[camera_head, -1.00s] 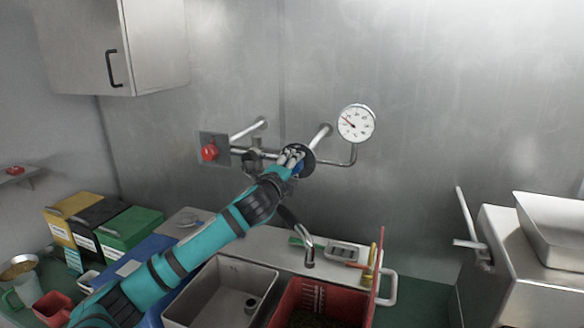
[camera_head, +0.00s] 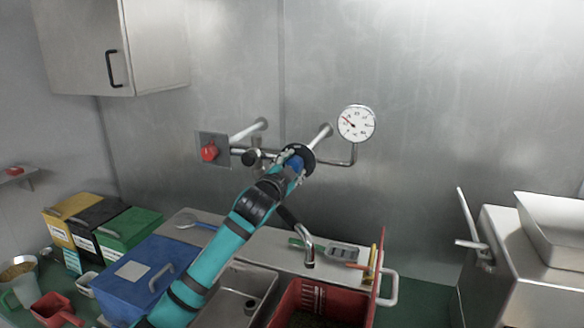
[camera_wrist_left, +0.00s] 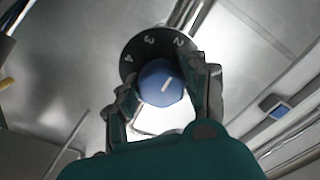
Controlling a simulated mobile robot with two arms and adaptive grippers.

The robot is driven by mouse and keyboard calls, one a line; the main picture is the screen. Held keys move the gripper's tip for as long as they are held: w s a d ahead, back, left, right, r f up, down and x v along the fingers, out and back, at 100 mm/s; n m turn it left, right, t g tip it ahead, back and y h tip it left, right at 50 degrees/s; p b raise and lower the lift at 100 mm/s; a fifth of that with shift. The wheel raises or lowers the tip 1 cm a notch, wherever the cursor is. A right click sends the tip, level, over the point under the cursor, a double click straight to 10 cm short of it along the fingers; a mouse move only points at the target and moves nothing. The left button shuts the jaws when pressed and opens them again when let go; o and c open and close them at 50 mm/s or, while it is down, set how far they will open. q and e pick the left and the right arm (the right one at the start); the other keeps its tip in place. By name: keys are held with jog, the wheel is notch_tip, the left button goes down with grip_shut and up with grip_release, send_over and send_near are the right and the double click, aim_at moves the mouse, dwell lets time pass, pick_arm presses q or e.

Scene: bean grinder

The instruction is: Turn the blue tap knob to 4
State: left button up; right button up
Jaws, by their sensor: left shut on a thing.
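The blue tap knob (camera_head: 296,163) sits on the pipes at the back wall, with a black dial (camera_head: 307,160) behind it. In the left wrist view the knob (camera_wrist_left: 163,84) has a white pointer line, and the dial (camera_wrist_left: 133,62) shows 2, 3 and 4. The line points up and right, on the 2 side of the 3. My left gripper (camera_wrist_left: 162,92) is shut on the knob, a finger on either side; it also shows in the head view (camera_head: 292,168). The lower dial is hidden by the gripper. My right gripper is not in view.
A round white gauge (camera_head: 356,123) is right of the knob and a red knob (camera_head: 209,152) is left. The tap spout (camera_head: 309,255) hangs above the sink area. A red bin (camera_head: 375,299) and blue box (camera_head: 126,283) stand below.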

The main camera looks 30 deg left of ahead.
pick_arm(q)
jog(key=n, duration=0.3)
jog(key=shift+d+f+n, duration=0.1)
jog(key=shift+f+n, duration=0.05)
jog(key=shift+n, duration=0.25)
jog(key=n+p, duration=0.1)
jog(key=n, duration=0.2)
jog(key=shift+n, duration=0.3)
jog(key=n+p, duration=0.1)
jog(key=n, duration=0.3)
jog(key=shift+w+d+n, duration=0.1)
jog(key=shift+d+n, duration=0.05)
jog(key=shift+n, duration=0.15)
jog(key=shift+n+p, duration=0.95)
jog(key=shift+n, duration=0.85)
jog(key=o, duration=1.2)
